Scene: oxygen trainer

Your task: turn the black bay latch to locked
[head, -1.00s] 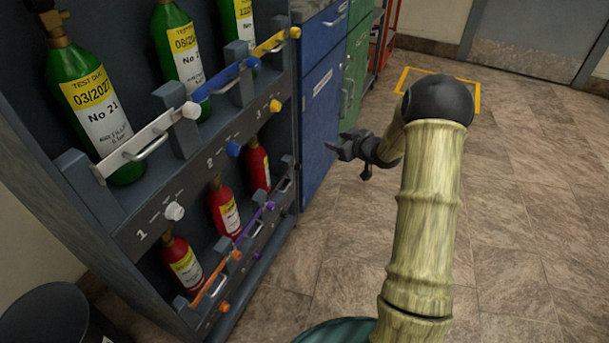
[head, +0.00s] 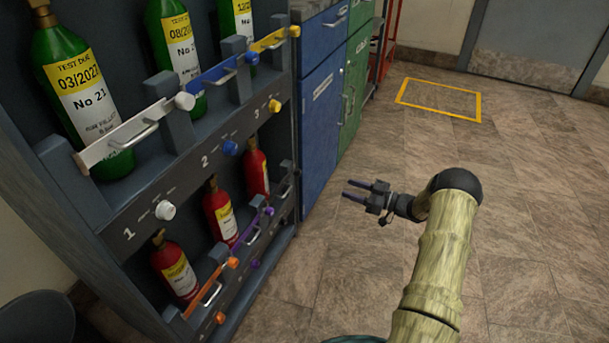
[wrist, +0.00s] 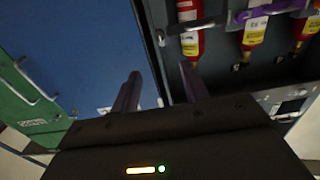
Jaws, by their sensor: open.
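The black bay is the far right bay of the lower row on the grey rack. Its dark bar (head: 284,187) crosses low in front of a red cylinder (head: 256,168). The black latch knob is too small and dark for me to tell its setting. In the wrist view, a dark bar with a handle (wrist: 185,27) crosses a red cylinder at the upper middle. My gripper (head: 350,191) is open and empty, in the air to the right of the rack, with its fingers pointing left in the head view. Both fingers (wrist: 160,85) show apart in the wrist view.
Orange (head: 210,288) and purple (head: 250,238) bars cross the other lower bays. White (head: 130,137), blue (head: 223,70) and yellow (head: 272,40) bars cross the upper ones. A blue cabinet (head: 322,120) stands beyond the rack. The floor to the right is clear.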

